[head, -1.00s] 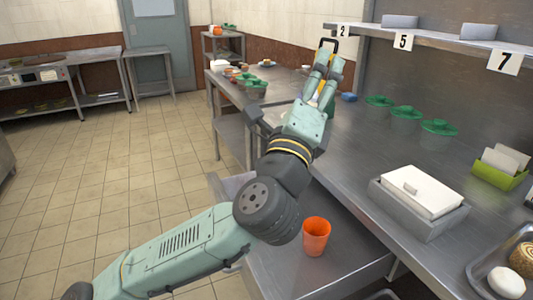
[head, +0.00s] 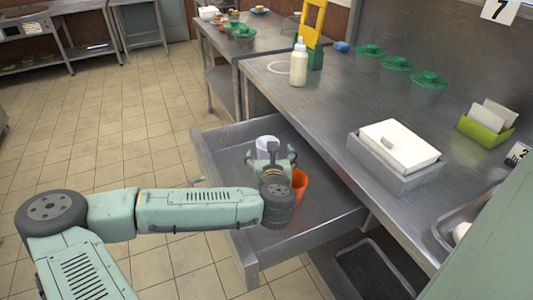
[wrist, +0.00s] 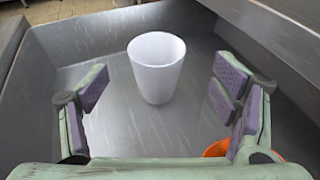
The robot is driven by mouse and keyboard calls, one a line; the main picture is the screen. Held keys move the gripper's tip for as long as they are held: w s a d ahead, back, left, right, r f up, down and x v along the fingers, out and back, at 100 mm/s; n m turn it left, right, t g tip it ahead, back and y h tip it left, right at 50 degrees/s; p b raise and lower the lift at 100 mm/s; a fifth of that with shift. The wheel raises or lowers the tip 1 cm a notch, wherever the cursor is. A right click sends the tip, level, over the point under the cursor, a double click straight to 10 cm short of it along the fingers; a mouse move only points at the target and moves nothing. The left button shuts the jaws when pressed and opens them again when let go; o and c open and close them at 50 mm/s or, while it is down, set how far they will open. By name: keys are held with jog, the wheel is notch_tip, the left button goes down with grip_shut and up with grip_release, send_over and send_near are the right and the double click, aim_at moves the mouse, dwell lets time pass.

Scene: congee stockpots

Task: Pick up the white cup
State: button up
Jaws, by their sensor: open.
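The white cup (wrist: 157,68) stands upright on the floor of an open metal drawer. In the head view the white cup (head: 267,146) is partly hidden behind my gripper (head: 270,160). In the wrist view my gripper (wrist: 165,100) is open and empty, its purple-padded fingers spread wide. The cup is ahead of the fingers, between their lines, and apart from them. An orange cup (head: 299,187) stands close to the right of my gripper; only its rim (wrist: 217,149) and a bit of its side show in the wrist view, behind the right finger.
The drawer (head: 216,165) has raised metal walls around both cups. The steel counter (head: 308,112) lies above it on the right, with a white-lidded box (head: 400,142), a bottle (head: 299,62), green-lidded containers (head: 397,64) and a green holder (head: 487,124). Floor is clear at left.

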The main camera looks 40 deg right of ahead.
aim_at(267, 139)
jog(key=x, duration=0.1)
jog(key=p+x, duration=0.1)
jog(key=x, duration=0.2)
jog(key=shift+w+d+r+p, duration=0.1)
jog(key=shift+w+r+p, duration=0.05)
jog(key=shift+w+p, duration=0.3)
jog(key=shift+w+d+f, duration=0.2)
jog(key=shift+w+d, duration=0.05)
jog(key=shift+w, duration=0.2)
jog(key=shift+c, duration=0.6)
jog(key=c, duration=1.1)
jog(key=shift+r, duration=0.1)
